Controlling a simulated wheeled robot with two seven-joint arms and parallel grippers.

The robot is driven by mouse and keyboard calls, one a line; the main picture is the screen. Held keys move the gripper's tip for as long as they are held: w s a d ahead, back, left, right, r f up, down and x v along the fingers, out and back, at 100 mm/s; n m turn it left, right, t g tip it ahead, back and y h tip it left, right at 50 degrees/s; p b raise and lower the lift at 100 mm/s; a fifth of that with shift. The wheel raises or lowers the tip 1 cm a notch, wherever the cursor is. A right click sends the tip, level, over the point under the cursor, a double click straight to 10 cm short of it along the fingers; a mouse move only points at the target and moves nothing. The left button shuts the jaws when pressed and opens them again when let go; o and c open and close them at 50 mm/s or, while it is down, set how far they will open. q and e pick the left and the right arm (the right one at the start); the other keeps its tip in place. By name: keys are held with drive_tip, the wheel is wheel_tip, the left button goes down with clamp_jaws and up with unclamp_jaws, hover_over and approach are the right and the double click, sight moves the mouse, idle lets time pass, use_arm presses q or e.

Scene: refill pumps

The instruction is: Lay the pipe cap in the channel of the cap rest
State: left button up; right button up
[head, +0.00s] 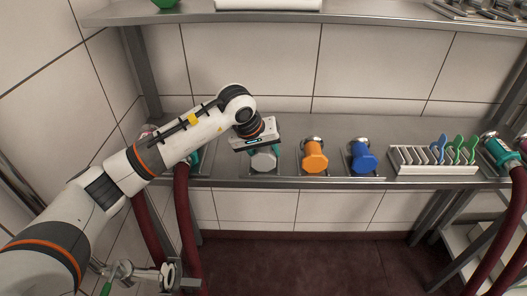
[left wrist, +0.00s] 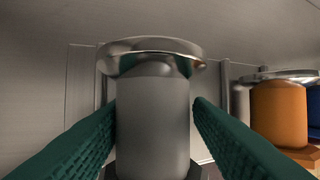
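The grey pipe cap (head: 264,158) is at the left of a row of three on the metal shelf, under my left gripper (head: 254,142). In the left wrist view the grey cap (left wrist: 153,115) has a shiny round metal flange at its far end. The two green fingers (left wrist: 155,105) stand on either side of its body, at or very close to its surface; contact cannot be made out. A flat metal tray, seemingly the cap rest (left wrist: 82,75), shows behind and beside the cap. Its channel is mostly hidden by the cap and fingers. My right gripper is out of view.
An orange cap (head: 314,157) and a blue cap (head: 362,158) lie to the right. Farther right are a slotted white rack (head: 410,159) with blue and green pieces and a teal nozzle (head: 499,150). Dark red hoses (head: 186,215) hang at the left. An upper shelf (head: 190,17) runs above.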

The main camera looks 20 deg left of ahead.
use_arm(q)
drive_tip(key=shift+o, duration=0.8)
drive_tip(key=shift+f, duration=0.2)
drive_tip(key=shift+s+a+f, duration=0.1)
drive_tip(key=shift+a+f, duration=0.05)
drive_tip(key=shift+f, duration=0.05)
drive_tip(key=b+v, duration=0.1)
drive_tip(key=v, duration=1.1)
drive_tip(key=shift+d+r, duration=0.25)
drive_tip(key=shift+r, duration=0.2)
